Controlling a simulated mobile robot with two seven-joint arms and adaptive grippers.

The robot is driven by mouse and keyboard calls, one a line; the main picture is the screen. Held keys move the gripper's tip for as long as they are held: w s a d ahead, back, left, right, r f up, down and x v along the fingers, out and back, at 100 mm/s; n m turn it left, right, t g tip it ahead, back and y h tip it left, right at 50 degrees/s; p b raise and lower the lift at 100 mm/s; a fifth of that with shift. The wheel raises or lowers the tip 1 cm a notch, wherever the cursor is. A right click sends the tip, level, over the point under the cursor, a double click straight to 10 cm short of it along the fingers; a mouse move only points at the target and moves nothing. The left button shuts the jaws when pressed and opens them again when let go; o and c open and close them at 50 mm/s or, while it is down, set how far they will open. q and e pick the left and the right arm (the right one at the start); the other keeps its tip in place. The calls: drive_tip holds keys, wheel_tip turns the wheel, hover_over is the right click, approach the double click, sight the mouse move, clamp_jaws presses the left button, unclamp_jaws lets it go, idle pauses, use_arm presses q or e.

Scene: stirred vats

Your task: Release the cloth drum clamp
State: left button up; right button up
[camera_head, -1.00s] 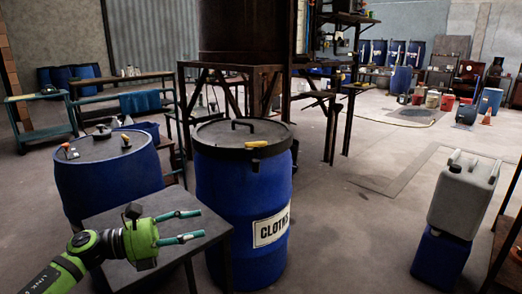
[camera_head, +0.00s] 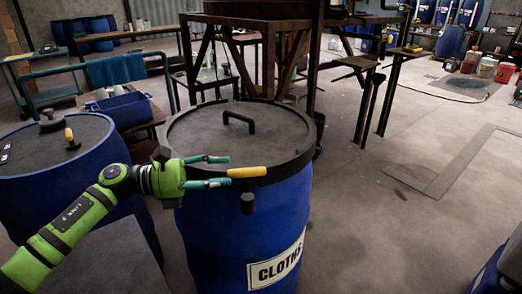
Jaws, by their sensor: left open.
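The cloth drum (camera_head: 225,240) is a blue barrel with a white label reading "CLOTHS", standing upright in the middle of the head view. Its dark lid (camera_head: 205,125) has a black handle on top and a dark clamp band (camera_head: 290,168) around the rim. The clamp's yellow lever (camera_head: 250,172) lies at the front of the rim. My left gripper (camera_head: 229,171) is open with teal fingers pointing right, its tips at the lever's left end. I cannot tell whether they touch it. My right gripper is out of view.
Another blue drum (camera_head: 60,190) with a yellow-handled fitting stands at the left. A dark table (camera_head: 100,262) lies beneath my left arm. A steel frame (camera_head: 265,60) stands behind the cloth drum. The floor right of the drum is largely clear.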

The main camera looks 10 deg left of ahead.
sight(251, 168)
use_arm(q)
drive_tip(key=shift+p+x, duration=0.75)
drive_tip(key=shift+x, duration=2.75)
drive_tip(key=shift+s+r, duration=0.15)
clamp_jaws()
